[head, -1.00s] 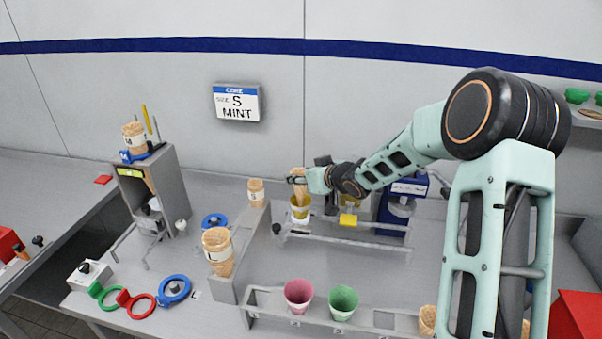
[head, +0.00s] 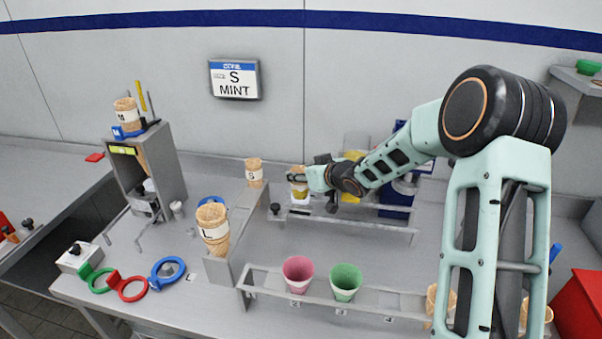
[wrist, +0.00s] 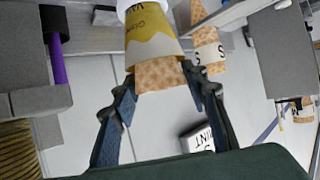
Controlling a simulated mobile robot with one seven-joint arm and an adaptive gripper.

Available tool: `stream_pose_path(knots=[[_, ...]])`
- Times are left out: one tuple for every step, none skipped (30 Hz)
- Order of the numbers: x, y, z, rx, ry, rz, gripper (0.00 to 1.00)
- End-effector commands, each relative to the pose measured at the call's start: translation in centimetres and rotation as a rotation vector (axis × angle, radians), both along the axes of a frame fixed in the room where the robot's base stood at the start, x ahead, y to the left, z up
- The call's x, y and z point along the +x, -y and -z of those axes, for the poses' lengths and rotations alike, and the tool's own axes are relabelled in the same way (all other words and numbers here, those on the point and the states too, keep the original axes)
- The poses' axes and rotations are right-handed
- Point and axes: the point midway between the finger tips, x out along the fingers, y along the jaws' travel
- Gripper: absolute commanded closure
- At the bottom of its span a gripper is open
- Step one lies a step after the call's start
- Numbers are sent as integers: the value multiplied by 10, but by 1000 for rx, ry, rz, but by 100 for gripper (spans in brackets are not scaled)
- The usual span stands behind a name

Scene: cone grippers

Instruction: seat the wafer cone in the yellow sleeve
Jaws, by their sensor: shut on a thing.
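The wafer cone (wrist: 160,76) sits inside the yellow sleeve (wrist: 152,40) in the wrist view, with only its rim band showing out of the sleeve. In the head view the sleeve (head: 300,192) stands in a small white holder at the back of the bench, at the tip of my arm. My gripper (head: 297,178) is shut on the cone's rim; in the wrist view its two fingers (wrist: 160,93) flank the rim. The cone's tip is hidden in the sleeve, so I cannot tell how deep it reaches.
A rack holds a pink cup (head: 298,274) and a green cup (head: 345,282) in front. Sleeved stacks of cones, one marked L (head: 213,228), stand at the left. A sign (head: 234,79) reads S MINT. A blue machine stands behind my arm.

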Motion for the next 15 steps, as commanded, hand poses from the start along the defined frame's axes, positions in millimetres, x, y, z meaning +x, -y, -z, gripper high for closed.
stream_pose_path(knots=[[-1,0,5,-2,-6,0,69],[-1,0,6,-3,-7,0,69],[-2,0,6,-3,-7,0,69],[-2,0,6,-3,-7,0,69],[-2,0,6,-4,-8,0,69],[-2,0,7,-4,-10,0,69],[-2,1,7,-4,-10,0,69],[-2,1,7,-4,-10,0,69],[-2,1,8,-5,-11,0,69],[-3,1,8,-5,-11,0,57],[-3,1,8,-5,-12,0,53],[-3,1,9,-4,-13,1,49],[-3,1,9,-5,-13,1,46],[-3,1,9,-5,-13,1,42],[-3,1,9,-5,-13,1,39]])
